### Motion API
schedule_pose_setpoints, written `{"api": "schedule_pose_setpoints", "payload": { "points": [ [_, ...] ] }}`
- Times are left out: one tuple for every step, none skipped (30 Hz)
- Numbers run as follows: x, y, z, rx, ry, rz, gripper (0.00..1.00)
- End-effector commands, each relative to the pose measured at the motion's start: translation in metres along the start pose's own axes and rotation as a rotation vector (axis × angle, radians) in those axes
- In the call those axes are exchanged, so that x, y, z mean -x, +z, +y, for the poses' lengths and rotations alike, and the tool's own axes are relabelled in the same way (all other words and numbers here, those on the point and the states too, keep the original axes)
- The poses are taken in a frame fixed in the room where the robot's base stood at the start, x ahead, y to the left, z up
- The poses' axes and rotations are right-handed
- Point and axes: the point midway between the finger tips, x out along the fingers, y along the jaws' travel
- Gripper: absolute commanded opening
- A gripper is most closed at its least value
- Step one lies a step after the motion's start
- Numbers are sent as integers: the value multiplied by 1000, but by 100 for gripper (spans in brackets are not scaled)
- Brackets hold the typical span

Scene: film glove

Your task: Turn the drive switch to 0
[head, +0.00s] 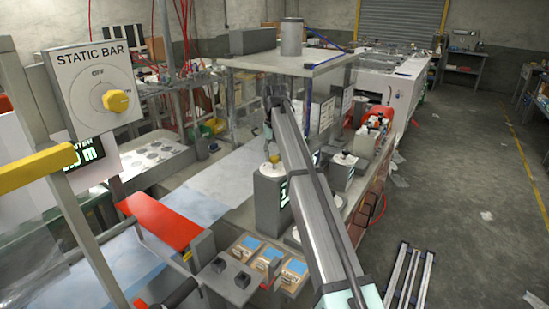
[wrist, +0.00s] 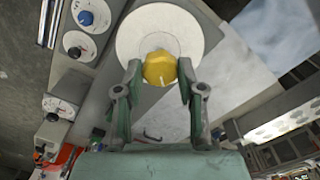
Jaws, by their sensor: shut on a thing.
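The drive switch is a yellow knob (wrist: 159,68) on a round white dial (wrist: 190,25), seen from above in the wrist view. My gripper (wrist: 160,66) has one finger on each side of the knob and is shut on it. The knob has a small white mark on its near side. In the head view the knob (head: 274,158) is small, on top of a grey post-like box (head: 267,205) with a lit display. My gripper (head: 269,133) is just above it, partly hidden by my arm. No dial lettering is readable.
A STATIC BAR panel (head: 92,85) with another yellow knob (head: 115,101) stands at left. A blue knob (wrist: 86,18) and a dark knob (wrist: 75,52) sit left of the dial in the wrist view. A red bar (head: 160,220) lies left of the box.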

Motion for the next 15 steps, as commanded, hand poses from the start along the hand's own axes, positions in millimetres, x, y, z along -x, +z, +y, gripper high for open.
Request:
{"api": "schedule_pose_setpoints", "payload": {
  "points": [
    [-3,1,0,43,1,-3,4],
    [-3,1,0,71,1,-3,4],
    [-3,1,0,110,1,-3,4],
    [-3,1,0,138,1,-3,4],
    [-3,1,0,166,1,-3,4],
    [-3,1,0,205,1,-3,4],
    [-3,1,0,233,1,-3,4],
    [-3,1,0,261,0,-3,4],
    [-3,1,0,298,0,-3,4],
    [-3,1,0,325,0,-3,4],
    [-3,1,0,351,0,-3,4],
    [-3,1,0,386,0,-2,4],
    [-3,1,0,410,0,-3,4],
    [-3,1,0,434,0,-3,4],
    [-2,1,0,465,0,-3,4]
  ]
}}
